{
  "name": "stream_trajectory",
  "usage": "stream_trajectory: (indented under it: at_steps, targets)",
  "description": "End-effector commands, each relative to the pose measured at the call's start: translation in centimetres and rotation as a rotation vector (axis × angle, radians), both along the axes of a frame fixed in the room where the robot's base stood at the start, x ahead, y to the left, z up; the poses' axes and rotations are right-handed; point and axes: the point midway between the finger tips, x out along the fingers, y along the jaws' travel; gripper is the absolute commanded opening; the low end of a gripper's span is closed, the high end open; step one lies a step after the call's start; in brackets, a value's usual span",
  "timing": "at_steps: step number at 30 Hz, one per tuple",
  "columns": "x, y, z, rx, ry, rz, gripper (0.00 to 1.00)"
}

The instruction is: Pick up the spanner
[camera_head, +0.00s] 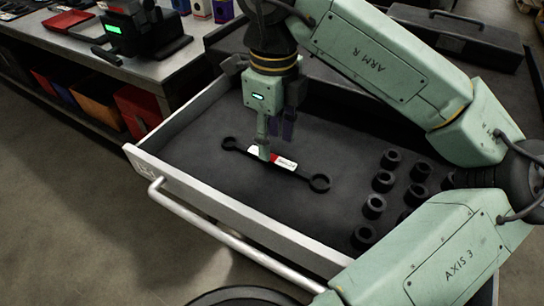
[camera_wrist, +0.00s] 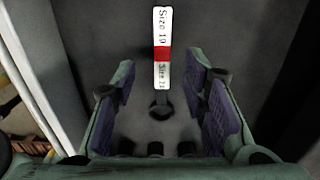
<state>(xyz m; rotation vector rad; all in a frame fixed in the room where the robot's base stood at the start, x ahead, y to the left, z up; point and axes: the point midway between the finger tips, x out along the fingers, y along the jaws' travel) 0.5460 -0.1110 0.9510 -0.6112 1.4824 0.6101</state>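The spanner (camera_head: 285,163) lies flat in the open drawer (camera_head: 185,118). It is dark with a ring at each end, and its middle carries a white label with a red band. In the wrist view the spanner (camera_wrist: 163,52) runs lengthwise up the picture, with its label reading "Size 19" and one ring end lower down. My gripper (camera_head: 276,137) points down over the spanner's middle. In the wrist view my gripper (camera_wrist: 164,85) is open, its purple-padded fingers apart on either side of the spanner's line. Nothing is held. I cannot tell whether a finger touches the spanner.
Several black sockets (camera_head: 383,181) stand in the drawer to the right of the spanner. The drawer's front wall and handle (camera_head: 225,238) border the near side. A workbench (camera_head: 125,72) with a dark device stands at the upper left. Drawer floor left of the spanner is clear.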

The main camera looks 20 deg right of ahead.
Motion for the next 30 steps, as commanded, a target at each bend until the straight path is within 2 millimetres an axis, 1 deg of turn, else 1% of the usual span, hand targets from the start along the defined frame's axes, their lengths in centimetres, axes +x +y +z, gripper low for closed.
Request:
stream_trajectory:
  at_steps: [6,9,12,17,20,30]
  targets:
    - [0.3,0.1,-3.1,0.003,0.003,0.001,0.4]
    - [0.3,0.1,-4.1,0.001,0.001,0.0,0.4]
    - [0.3,0.1,-4.6,0.001,0.001,0.0,0.4]
    - [0.4,0.1,-4.6,0.001,0.001,0.0,0.4]
    - [0.4,0.1,-4.6,0.001,0.001,0.0,0.35]
    - [0.4,0.1,-4.6,0.001,0.001,0.0,0.12]
